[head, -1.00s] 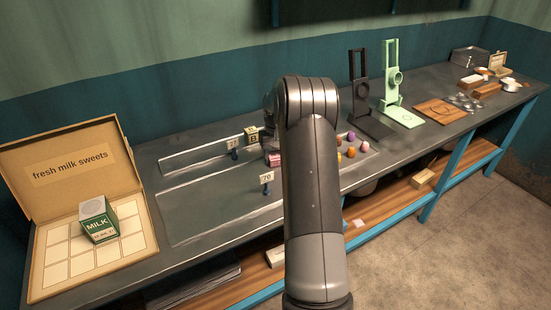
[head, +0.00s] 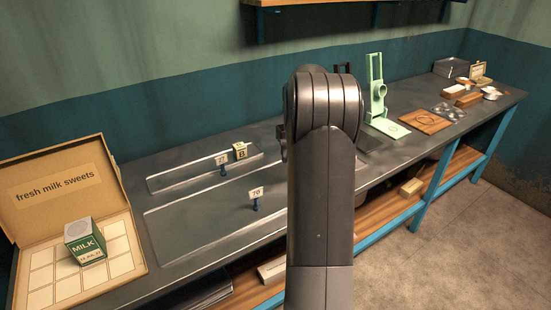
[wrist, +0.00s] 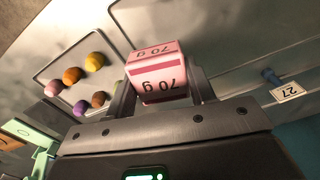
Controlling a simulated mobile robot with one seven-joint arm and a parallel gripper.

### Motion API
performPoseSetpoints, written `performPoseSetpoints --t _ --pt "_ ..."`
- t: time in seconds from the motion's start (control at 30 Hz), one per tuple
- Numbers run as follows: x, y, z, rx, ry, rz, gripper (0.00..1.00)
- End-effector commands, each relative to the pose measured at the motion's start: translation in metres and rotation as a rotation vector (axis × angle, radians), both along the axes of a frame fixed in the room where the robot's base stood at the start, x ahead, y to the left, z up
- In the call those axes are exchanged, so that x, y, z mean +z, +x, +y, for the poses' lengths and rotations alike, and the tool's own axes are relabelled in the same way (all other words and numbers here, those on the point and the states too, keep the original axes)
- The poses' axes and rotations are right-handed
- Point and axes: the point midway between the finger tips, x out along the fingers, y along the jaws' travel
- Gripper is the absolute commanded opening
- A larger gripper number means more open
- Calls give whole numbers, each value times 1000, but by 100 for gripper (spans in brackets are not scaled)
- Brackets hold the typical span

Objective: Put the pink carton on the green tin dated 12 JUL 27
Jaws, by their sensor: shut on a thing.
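The pink carton (wrist: 158,75), marked 70 g, is between the fingers of my gripper (wrist: 158,90) in the wrist view. The gripper is shut on it. In the head view my arm hides both the gripper and the carton. A green tin (head: 85,243) with a pale top and the word MILK stands at the left, on the grid of an open cardboard box (head: 40,292). Its small date line is too small to read. The carton is well to the right of the tin.
The box lid reads "fresh milk sweets". Several coloured balls (wrist: 75,76) lie in a tray. A pale green stand (head: 377,90) is at the right.

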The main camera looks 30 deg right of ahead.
Motion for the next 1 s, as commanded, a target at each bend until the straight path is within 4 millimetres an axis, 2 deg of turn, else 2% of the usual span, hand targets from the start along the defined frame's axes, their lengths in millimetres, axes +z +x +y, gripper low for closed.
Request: performPoseSetpoints --t 0.3,0.37,0.47,0.57,0.67,0.8,1.0 --pt "6 -8 -5 1 0 0 26" --pt "7 -6 -2 8 0 0 26" --pt "11 4 14 41 0 0 26" --pt "17 21 44 103 0 -2 26" --pt "27 42 87 188 0 -2 26" --pt "41 65 153 314 -1 -2 26" --pt "61 85 252 496 1 -1 26"
